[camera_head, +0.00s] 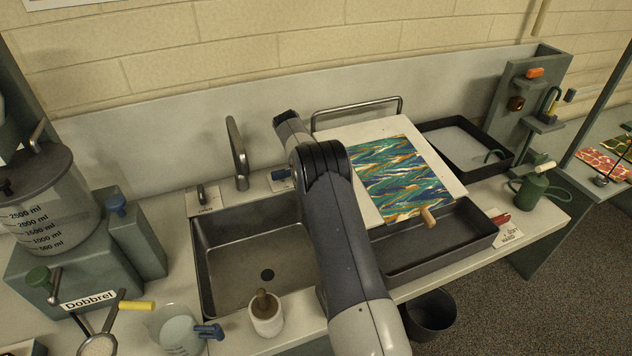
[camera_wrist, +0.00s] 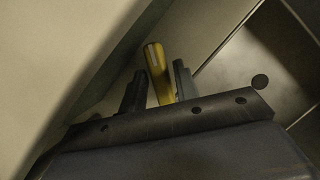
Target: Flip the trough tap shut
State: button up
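A yellow lever-like piece (camera_wrist: 158,72) shows in the wrist view, standing between the two fingers of my gripper (camera_wrist: 157,88). The fingers are apart, with narrow gaps seeming to show beside the piece near their tips. I cannot tell from this view what the piece is fixed to. In the head view my arm reaches over the counter toward the back wall, and my fingers are hidden. I cannot make out the trough tap in the head view. The dark trough (camera_head: 472,253) lies right of my arm, partly under a white board.
A dark sink (camera_head: 235,282) with a grey spout (camera_head: 237,152) is left of my arm. The white board (camera_head: 452,184) carries a patterned sheet (camera_head: 395,175). A metal rail (camera_head: 350,109) stands behind it. A pestle and mortar (camera_head: 266,316) stand at the front edge.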

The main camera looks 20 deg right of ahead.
grip_shut()
jog(key=n+t+b, duration=0.1)
jog(key=n, duration=0.2)
jog(key=shift+s, duration=0.1)
jog(key=shift+n+t+h+b, duration=0.35)
jog(key=shift+n+t, duration=0.45)
jog(key=shift+n, duration=1.1)
jog(key=shift+o, duration=1.3)
grip_release()
